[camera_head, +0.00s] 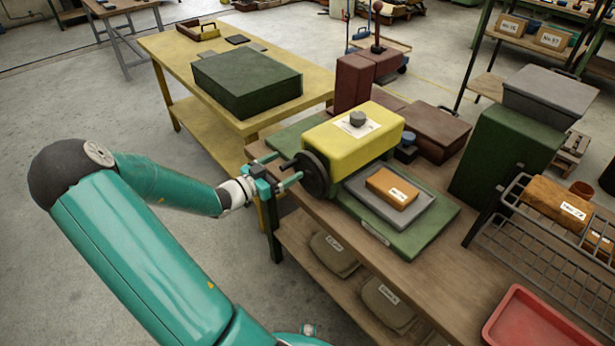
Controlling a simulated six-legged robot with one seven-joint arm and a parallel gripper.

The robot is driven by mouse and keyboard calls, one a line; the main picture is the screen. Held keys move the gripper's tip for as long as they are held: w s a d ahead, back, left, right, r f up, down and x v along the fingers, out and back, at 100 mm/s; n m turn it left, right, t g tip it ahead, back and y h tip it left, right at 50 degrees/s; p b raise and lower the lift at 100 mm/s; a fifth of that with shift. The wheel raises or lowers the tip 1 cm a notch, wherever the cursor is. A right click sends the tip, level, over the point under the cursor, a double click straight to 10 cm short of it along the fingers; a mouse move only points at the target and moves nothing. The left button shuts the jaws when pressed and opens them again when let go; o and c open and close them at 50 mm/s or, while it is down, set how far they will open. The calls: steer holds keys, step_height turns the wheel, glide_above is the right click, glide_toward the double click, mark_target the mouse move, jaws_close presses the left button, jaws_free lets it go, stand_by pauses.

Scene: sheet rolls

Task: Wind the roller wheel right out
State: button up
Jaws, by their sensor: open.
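The roller wheel (312,174) is a dark round handwheel on the left end of a yellow machine housing (345,140). The housing stands on a green base plate (420,225) on the wooden bench. A dark handle sticks out from the wheel's upper left. My gripper (283,171) is at the end of my teal arm, just left of the wheel. Its two teal fingers are apart, one near the wheel's upper left and one lower, pointing right at it. I cannot tell whether a finger touches the wheel or its handle. The wheel's far side is hidden.
A grey tray with an orange labelled block (393,188) lies in front of the housing. Dark red boxes (434,132) and a tall green box (505,152) stand behind. A wire rack (540,250) and red tray (528,320) are at right. A yellow table (165,55) is behind left.

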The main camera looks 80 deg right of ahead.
steer(key=v, duration=0.7)
steer(key=shift+w+a, duration=0.25)
steer(key=shift+a, duration=0.05)
stand_by(0.5)
